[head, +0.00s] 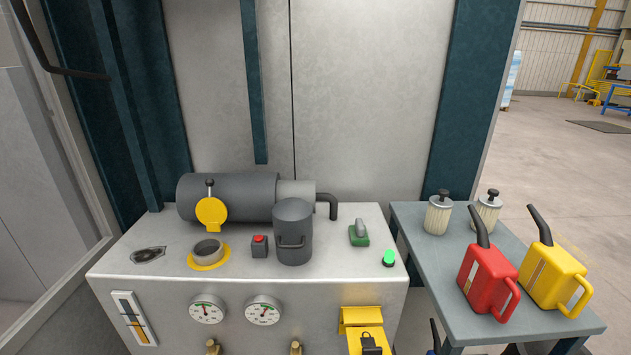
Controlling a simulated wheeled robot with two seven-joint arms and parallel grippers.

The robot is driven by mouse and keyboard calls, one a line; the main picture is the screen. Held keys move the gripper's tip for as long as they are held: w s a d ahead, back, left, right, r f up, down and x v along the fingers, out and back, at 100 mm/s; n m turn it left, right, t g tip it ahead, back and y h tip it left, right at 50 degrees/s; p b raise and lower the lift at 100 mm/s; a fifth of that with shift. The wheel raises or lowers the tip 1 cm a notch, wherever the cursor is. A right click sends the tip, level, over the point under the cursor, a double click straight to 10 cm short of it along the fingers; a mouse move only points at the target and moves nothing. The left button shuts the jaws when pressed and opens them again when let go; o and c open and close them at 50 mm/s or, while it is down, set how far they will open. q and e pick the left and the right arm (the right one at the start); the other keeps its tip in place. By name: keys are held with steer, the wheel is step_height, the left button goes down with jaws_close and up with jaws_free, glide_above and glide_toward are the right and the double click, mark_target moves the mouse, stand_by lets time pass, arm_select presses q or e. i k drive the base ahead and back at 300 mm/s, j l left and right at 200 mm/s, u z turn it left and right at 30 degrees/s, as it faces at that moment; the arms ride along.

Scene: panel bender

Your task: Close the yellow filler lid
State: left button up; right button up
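The yellow filler lid (211,212) stands open and upright at the back of the filler neck, with a dark knob on a stem above it. The filler neck (208,250) is a grey ring on a yellow flange, with its mouth uncovered. Both are on the left part of the grey unit's top (330,268). Neither of my grippers shows in the head view.
A dark horizontal cylinder (228,192) lies close behind the lid. A red-button box (259,246) and a dark upright canister (293,232) stand right of the neck. A side table (428,238) holds a red can (488,276), a yellow can (551,274) and two filters.

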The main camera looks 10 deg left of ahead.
mark_target(212, 212)
steer(key=u, duration=0.9)
steer(key=j+u, duration=0.2)
steer(key=j, duration=0.15)
steer(key=i+j+u, duration=0.2)
steer(key=j+u, duration=0.2)
steer(key=j, duration=0.2)
steer(key=i, duration=0.05)
